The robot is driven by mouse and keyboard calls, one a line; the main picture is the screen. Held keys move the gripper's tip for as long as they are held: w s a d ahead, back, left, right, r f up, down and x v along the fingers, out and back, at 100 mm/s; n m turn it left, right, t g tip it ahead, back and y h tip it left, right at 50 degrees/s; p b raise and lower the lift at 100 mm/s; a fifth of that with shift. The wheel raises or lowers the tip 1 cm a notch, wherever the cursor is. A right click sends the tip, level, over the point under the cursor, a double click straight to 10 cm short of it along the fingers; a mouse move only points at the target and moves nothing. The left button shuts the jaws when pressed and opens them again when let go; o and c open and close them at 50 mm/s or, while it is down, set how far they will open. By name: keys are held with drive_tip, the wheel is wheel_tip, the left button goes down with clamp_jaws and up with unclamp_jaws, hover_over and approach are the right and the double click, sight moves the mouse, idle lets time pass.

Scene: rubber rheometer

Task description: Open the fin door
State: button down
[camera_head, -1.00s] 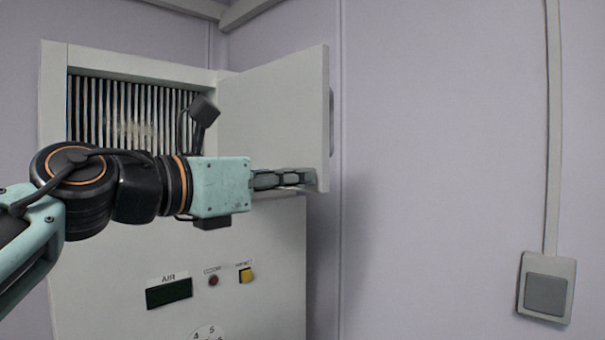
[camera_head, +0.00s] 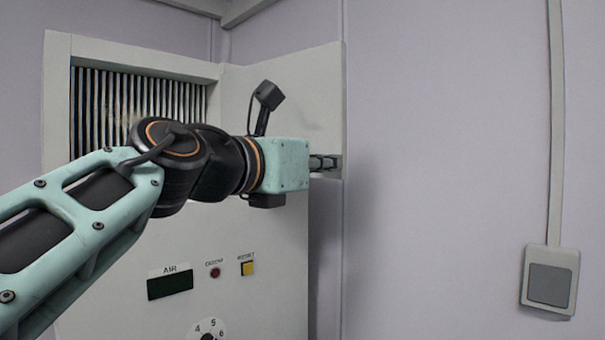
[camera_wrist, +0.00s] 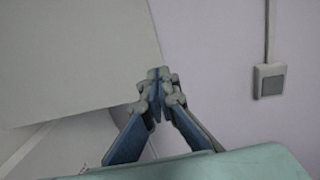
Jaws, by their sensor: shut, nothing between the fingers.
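The fin door (camera_head: 312,90) is a flat white panel that stands swung open to the right of the vertical fins (camera_head: 140,105). Its inner face shows in the head view, and the panel also fills the upper left of the wrist view (camera_wrist: 70,60). My gripper (camera_head: 335,163) is shut and empty, its fingertips at the door's inner face near the lower outer corner. In the wrist view the closed fingertips (camera_wrist: 158,85) are at the door's edge; I cannot tell if they touch it. The door's handle side is hidden.
Below the fins, the white machine front carries a dark AIR display (camera_head: 170,284), a red button (camera_head: 215,272), a yellow button (camera_head: 247,268) and a numbered dial (camera_head: 208,330). A grey wall switch (camera_head: 550,280) is at the right.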

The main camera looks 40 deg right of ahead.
drive_tip(key=shift+w+d+f+n+t+y+b, duration=0.15)
drive_tip(key=shift+d+n+t, duration=0.25)
drive_tip(key=shift+d, duration=0.4)
drive_tip(key=shift+w+d+r+n+t+y+b, duration=0.1)
drive_tip(key=shift+d+n+t+y+b, duration=0.1)
drive_tip(key=shift+d+t, duration=0.45)
drive_tip(key=shift+d, duration=0.15)
